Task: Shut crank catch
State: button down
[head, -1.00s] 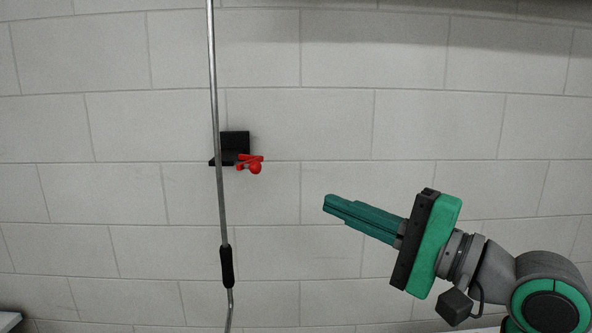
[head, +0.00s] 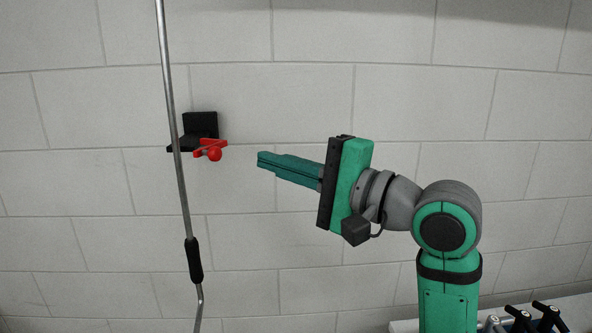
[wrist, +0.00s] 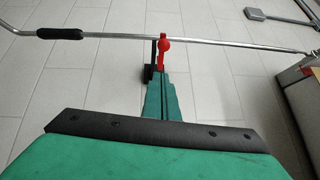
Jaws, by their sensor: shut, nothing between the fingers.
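The crank catch is a black wall bracket (head: 201,125) with a red lever (head: 212,150) that ends in a round red knob. In the wrist view the red lever (wrist: 164,52) shows just past my fingertips. A thin metal crank rod (head: 168,75) with a black grip (head: 194,260) hangs in front of the wall and passes by the bracket. My gripper (head: 260,159) is shut and empty. It points left, a short gap to the right of the red knob in the head view. Whether the rod sits inside the catch is unclear.
The pale block wall (head: 400,110) behind is otherwise clear around the catch. A light ledge (head: 560,312) with black-handled clamps (head: 519,316) stands at the lower right. In the wrist view a box-like edge (wrist: 300,85) shows at the right, above a tiled floor.

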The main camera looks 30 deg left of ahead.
send_near(208, 148)
jog(key=w+a, duration=0.1)
jog(key=a, duration=0.2)
jog(key=shift+d+f, duration=0.2)
jog(key=shift+f, duration=0.05)
jog(key=shift+w, duration=0.2)
